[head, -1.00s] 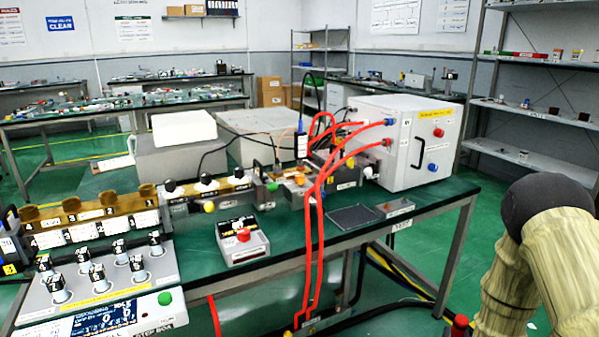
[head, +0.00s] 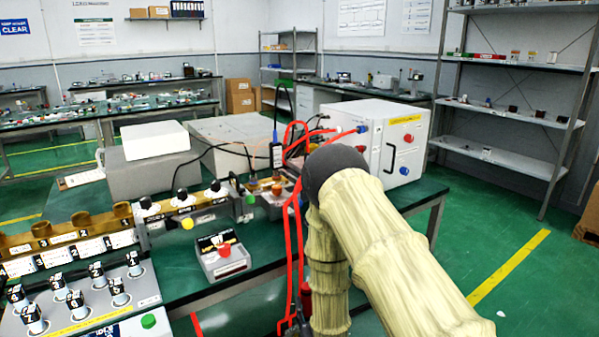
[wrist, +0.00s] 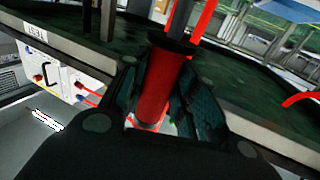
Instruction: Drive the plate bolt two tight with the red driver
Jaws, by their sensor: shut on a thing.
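My gripper (wrist: 160,100) is shut on the red driver (wrist: 158,88). The driver's red handle lies between the fingers in the wrist view, and its dark shaft points to the top of that view. In the head view my arm covers the right part of the bench, and a small dark red piece, perhaps the driver, shows low beside it. The gripper is in front of the bench edge there. I cannot make out plate bolt two in any view; the plate area may be behind my arm.
The green bench (head: 190,262) carries a box with a red button (head: 223,252), a control panel with several knobs (head: 80,295) and a white cabinet (head: 380,130). Red cables (head: 289,235) hang over the front edge near my arm.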

